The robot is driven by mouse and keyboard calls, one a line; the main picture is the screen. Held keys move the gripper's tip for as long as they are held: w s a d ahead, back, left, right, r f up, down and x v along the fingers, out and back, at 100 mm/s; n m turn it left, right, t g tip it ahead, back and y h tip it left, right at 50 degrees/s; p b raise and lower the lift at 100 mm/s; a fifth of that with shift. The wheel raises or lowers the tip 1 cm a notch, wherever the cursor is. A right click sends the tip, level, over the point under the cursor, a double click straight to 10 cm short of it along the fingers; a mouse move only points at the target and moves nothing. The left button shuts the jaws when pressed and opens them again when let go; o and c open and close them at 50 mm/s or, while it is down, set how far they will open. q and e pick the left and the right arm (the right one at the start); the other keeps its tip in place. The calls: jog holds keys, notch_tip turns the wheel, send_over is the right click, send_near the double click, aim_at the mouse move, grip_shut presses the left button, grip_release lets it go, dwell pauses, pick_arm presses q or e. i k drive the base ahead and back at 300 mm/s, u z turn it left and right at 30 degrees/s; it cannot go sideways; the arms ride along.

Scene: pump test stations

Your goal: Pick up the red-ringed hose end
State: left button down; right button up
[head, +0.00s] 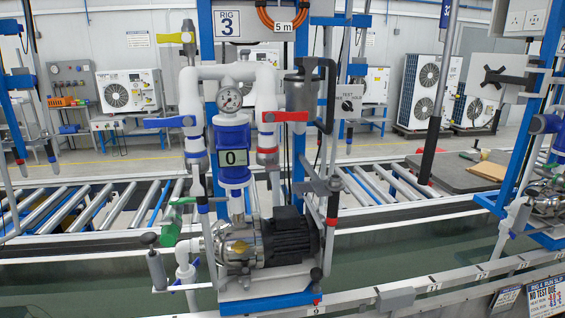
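What lies directly below the ring is partly crowded by metal parts. Neither of my grippers shows in the head view.
The RIG 3 stand holds white pipes (226,72), a gauge (229,98), a red valve handle (283,116) and a blue one (168,122). A grey rail (405,216) crosses in front of roller conveyors (90,205). Another blue stand (530,120) is at right.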

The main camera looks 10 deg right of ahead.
aim_at(334, 185)
jog(key=z, duration=0.5)
jog(key=k, duration=0.6)
jog(key=z, duration=0.95)
jog(key=i, duration=1.5)
jog(key=u, duration=0.45)
